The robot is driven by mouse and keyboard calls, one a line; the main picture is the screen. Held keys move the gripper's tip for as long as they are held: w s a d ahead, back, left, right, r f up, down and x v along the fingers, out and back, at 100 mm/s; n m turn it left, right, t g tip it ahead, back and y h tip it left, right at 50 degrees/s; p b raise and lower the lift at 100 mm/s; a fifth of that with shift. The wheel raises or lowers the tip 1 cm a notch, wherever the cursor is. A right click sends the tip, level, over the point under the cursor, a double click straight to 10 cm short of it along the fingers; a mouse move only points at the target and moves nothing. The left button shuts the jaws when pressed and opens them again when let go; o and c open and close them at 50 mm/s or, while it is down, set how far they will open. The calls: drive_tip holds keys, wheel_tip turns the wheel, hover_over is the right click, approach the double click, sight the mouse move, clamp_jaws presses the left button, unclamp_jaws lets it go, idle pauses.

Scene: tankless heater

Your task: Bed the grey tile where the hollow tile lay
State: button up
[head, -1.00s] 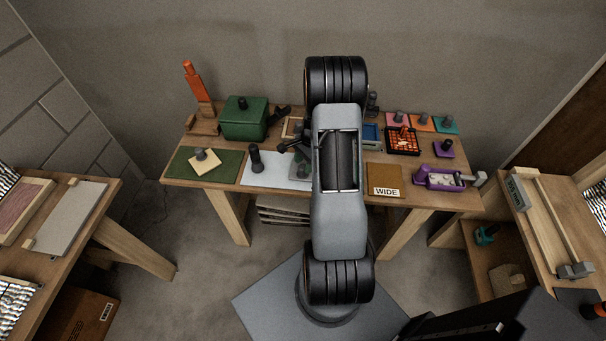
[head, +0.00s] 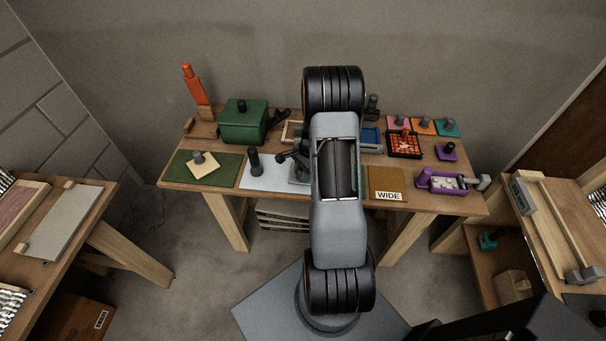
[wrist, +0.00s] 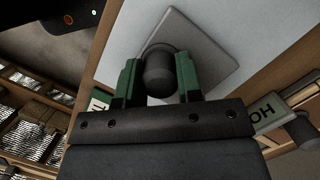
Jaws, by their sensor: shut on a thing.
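The grey tile (wrist: 205,48) shows in the wrist view as a flat square with a dark round knob (wrist: 159,72). My gripper (wrist: 158,80) has its green fingers shut on either side of that knob. In the head view, the grey tile (head: 299,175) shows partly at the right end of a pale mat (head: 262,176); my arm hides the rest. I cannot tell whether it touches the mat. I cannot identify the place where the hollow tile lay.
A dark knobbed tool (head: 254,160) stands on the pale mat's left part. A green box (head: 243,125) and orange tool (head: 193,85) stand behind.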

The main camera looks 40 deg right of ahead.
drive_tip(key=shift+c, duration=0.9)
drive_tip(key=shift+r, duration=0.15)
drive_tip(key=shift+p+v, duration=0.7)
drive_tip(key=shift+v, duration=0.1)
drive_tip(key=shift+a+r, duration=0.15)
drive_tip(key=shift+a, duration=0.05)
drive_tip(key=shift+a+p+v, duration=0.2)
drive_tip(key=shift+p+v, duration=0.4)
drive_tip(key=shift+v, duration=0.2)
drive_tip(key=shift+a+p+v, duration=0.2)
drive_tip(key=shift+p+v, duration=0.4)
drive_tip(key=shift+v, duration=0.2)
drive_tip(key=shift+a+p+v, duration=0.2)
drive_tip(key=shift+p+v, duration=0.4)
drive_tip(key=shift+v, duration=0.2)
drive_tip(key=shift+r, duration=0.1)
